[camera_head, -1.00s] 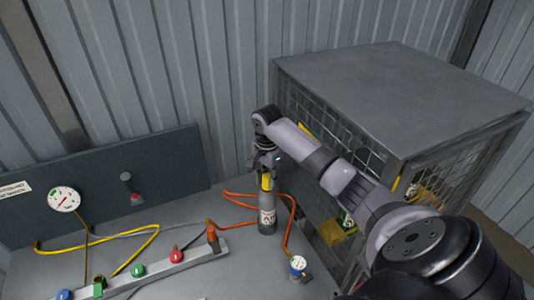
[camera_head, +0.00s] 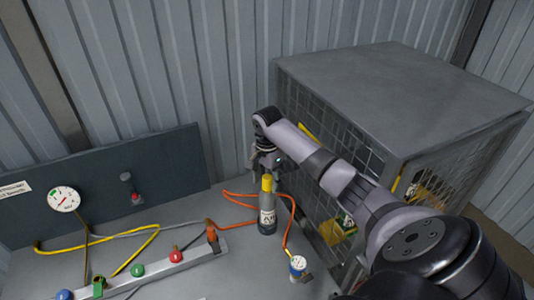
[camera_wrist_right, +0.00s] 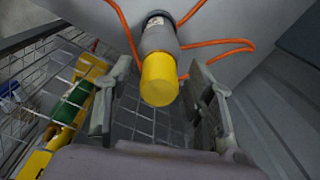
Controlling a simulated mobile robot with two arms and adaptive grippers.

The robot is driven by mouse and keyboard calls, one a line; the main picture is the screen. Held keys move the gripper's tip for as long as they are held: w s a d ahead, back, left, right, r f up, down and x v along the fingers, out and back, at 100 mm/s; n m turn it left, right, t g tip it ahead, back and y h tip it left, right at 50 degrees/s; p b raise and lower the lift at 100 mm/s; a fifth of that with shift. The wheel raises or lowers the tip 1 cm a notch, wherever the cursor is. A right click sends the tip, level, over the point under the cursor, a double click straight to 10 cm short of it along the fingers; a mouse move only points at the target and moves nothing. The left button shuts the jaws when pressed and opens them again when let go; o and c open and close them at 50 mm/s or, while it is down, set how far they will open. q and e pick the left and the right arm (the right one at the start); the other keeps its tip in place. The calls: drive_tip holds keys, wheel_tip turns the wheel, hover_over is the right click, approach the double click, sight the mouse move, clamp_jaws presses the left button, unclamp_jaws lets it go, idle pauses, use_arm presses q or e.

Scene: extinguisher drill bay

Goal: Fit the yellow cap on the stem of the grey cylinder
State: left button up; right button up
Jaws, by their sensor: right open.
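The grey cylinder (camera_head: 267,220) stands upright on the bench, with a white label on its side. The yellow cap (camera_head: 266,183) sits on top of it and covers the stem. In the right wrist view the cap (camera_wrist_right: 159,78) shows end-on, with the cylinder (camera_wrist_right: 158,36) behind it. My right gripper (camera_head: 266,168) is just above the cap. In the wrist view its two fingers (camera_wrist_right: 160,92) are spread on either side of the cap, with gaps to both. My left gripper is in neither view.
A wire-mesh cage (camera_head: 340,140) with a flat top (camera_head: 400,90) stands right of the bench. An orange hose (camera_head: 288,225) loops around the cylinder to a small gauge (camera_head: 298,264). A rail with coloured knobs (camera_head: 176,257) and a back panel (camera_head: 90,190) lie left.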

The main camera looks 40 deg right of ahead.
wheel_tip(320, 180, up, 12)
idle(0.6)
